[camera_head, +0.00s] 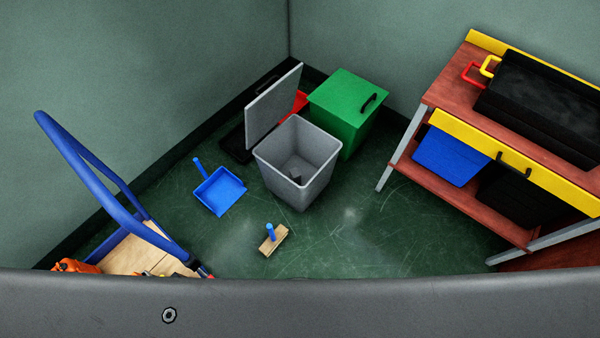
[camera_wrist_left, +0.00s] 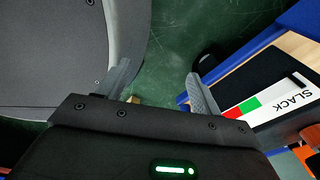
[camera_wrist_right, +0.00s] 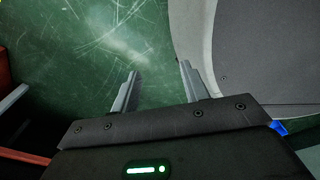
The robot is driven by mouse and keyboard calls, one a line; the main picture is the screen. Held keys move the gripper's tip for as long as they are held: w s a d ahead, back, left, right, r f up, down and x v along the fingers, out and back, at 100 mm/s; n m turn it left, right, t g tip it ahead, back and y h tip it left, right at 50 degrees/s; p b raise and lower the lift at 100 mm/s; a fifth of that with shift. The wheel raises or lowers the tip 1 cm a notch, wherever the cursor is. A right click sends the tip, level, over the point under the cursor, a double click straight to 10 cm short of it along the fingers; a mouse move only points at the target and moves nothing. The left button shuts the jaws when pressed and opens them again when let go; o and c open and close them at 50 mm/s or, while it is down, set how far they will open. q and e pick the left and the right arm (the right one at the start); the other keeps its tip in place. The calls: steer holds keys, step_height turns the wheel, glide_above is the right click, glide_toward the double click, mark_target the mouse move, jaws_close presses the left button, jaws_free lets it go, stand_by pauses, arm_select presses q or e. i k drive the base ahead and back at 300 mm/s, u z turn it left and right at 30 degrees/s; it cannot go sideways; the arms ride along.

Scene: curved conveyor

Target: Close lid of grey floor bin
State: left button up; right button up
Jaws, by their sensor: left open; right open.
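The grey floor bin (camera_head: 297,165) stands on the green floor near the room's corner in the head view. Its grey lid (camera_head: 274,107) is raised and tilted up at the bin's back left side, with a dark handle on its far side. The bin's inside shows, with a small dark thing at the bottom. My left gripper (camera_wrist_left: 163,88) is open and empty in the left wrist view, above the floor. My right gripper (camera_wrist_right: 158,85) is open and empty in the right wrist view, above bare floor. Neither gripper shows in the head view; both are away from the bin.
A green bin (camera_head: 340,120) with a shut lid stands right behind the grey one. A blue-handled cart (camera_head: 130,245) is at left, a workbench (camera_head: 440,115) at right. Floor before the bin is partly clear.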

mark_target(271, 106)
steer(key=u, duration=3.05)
steer(key=k, duration=0.65)
steer(key=z, duration=1.3)
